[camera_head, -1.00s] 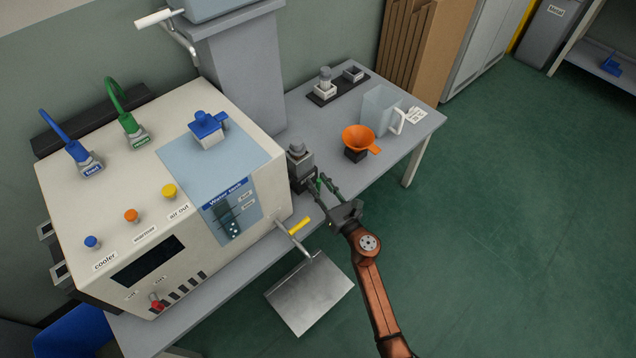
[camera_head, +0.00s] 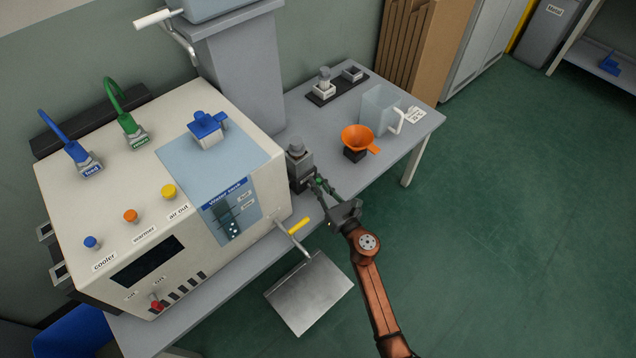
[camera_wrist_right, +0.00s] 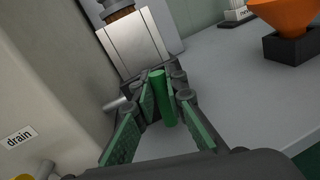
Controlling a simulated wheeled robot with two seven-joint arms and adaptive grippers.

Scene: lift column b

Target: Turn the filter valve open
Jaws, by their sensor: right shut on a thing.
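The filter (camera_head: 299,164), a grey block with a round cap, stands on the bench against the right side of the big cream machine. Its light block (camera_wrist_right: 134,42) also shows at the top of the right wrist view. The filter valve's green handle (camera_wrist_right: 160,98) sticks up below that block. My right gripper (camera_head: 318,185) reaches in from the lower right, its fingers at the foot of the filter. In the wrist view its green-padded fingers (camera_wrist_right: 165,90) are shut around the green handle. The handle's lower end and pivot are hidden. My left gripper is not in view.
A drain tap with a yellow handle (camera_head: 299,226) juts from the cream machine (camera_head: 110,210), above a metal tray (camera_head: 310,294). An orange funnel (camera_head: 358,138) and a clear jug (camera_head: 378,108) stand to the right on the bench. Floor space at right is free.

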